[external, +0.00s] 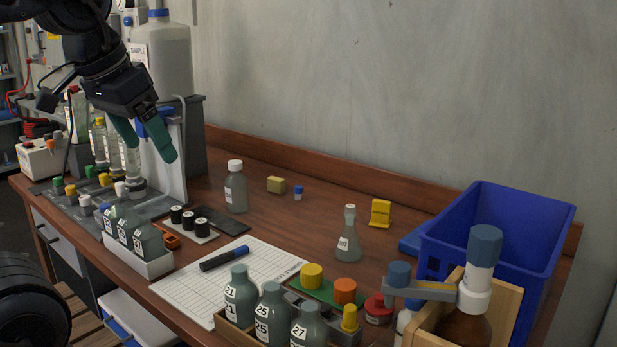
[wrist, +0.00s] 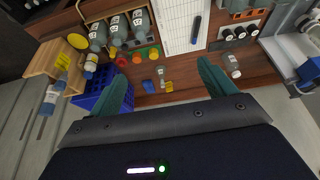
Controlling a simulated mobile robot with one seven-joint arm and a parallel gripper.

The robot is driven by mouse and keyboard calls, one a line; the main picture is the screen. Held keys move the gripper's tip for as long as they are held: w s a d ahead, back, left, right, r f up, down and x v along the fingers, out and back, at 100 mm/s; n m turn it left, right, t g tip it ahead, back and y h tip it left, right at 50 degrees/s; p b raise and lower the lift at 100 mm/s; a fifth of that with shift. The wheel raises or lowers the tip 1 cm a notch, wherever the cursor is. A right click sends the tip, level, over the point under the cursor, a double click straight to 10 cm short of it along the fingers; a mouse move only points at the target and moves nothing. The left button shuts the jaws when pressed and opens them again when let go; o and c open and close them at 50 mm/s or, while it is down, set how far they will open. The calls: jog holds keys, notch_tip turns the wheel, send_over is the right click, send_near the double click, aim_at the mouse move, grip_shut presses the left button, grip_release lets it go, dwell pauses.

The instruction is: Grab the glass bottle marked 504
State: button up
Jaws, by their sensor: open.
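A clear glass bottle with a white cap (external: 236,190) stands upright on the wooden bench near the back wall; its label is turned sideways and I cannot read it. It also shows in the wrist view (wrist: 232,66), beside the right finger. A stoppered conical flask (external: 347,243) stands further right, its small label too blurred to read surely. No label clearly reads 504. My gripper (external: 151,152) is open and empty, raised above the bench's left part, left of the white-capped bottle. In the wrist view its green fingers (wrist: 162,76) are wide apart.
Several numbered bottles (external: 271,312) stand in a front rack, and others in a white rack (external: 150,265). A large jug (external: 163,60) and apparatus stand at left. A blue crate (external: 505,225) is at right. A paper sheet (external: 262,268) carries a marker.

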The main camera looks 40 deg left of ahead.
jog(key=shift+w, duration=0.15)
jog(key=m+h, duration=0.2)
jog(key=m, duration=0.4)
send_over(239, 172)
jog(key=s+a, duration=0.3)
notch_tip(239, 172, down, 18)
jog(key=shift+g, duration=0.3)
jog(key=x, duration=1)
jog(key=shift+w+d+f, duration=0.15)
jog(key=shift+w+f, duration=0.05)
jog(key=shift+f, duration=0.05)
jog(key=c, duration=1.5)
jog(key=shift+o, duration=0.2)
